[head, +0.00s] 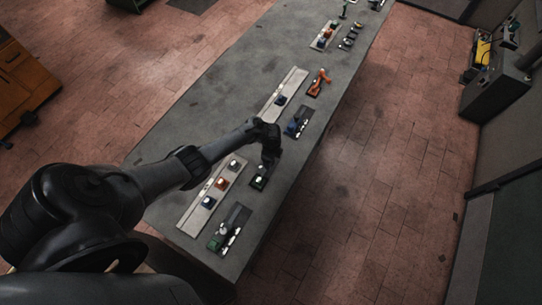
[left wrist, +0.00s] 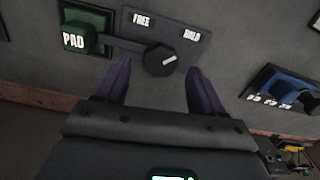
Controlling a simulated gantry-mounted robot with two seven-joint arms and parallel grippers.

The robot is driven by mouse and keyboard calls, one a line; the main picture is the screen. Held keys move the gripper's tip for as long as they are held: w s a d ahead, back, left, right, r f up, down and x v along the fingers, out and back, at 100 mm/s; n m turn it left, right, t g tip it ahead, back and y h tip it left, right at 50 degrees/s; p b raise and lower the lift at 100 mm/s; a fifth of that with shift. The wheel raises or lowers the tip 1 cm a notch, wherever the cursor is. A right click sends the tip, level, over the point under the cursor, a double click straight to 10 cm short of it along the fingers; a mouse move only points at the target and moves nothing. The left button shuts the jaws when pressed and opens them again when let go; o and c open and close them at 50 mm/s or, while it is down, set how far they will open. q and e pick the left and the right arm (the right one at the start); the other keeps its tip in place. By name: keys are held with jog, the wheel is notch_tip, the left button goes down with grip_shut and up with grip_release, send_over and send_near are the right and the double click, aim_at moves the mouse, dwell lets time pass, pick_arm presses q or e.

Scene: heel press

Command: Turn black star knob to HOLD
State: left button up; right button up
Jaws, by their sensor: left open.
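The black star knob (left wrist: 160,60) sits on a dark grey plate with a FREE label (left wrist: 142,20) on the left and a HOLD label (left wrist: 191,34) on the right. Its white pointer line slants up and to the right, toward the HOLD side. My left gripper (left wrist: 157,66) is open, with one finger on each side of the knob; I cannot tell whether either finger touches it. In the head view my left gripper (head: 269,158) is low over the bench, and I cannot make out the knob there. My right gripper is not in view.
A green PAD block (left wrist: 83,38) is left of the knob, and a blue part (left wrist: 287,86) is to the right. The long grey bench (head: 215,105) carries several other fixtures, including an orange one (head: 319,82). The bench's left side is mostly clear.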

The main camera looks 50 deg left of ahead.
pick_arm(q)
notch_tip(320, 180, up, 9)
jog(key=p, duration=0.2)
jog(key=shift+r+p, duration=0.15)
jog(key=shift+p, duration=0.25)
dwell(0.4)
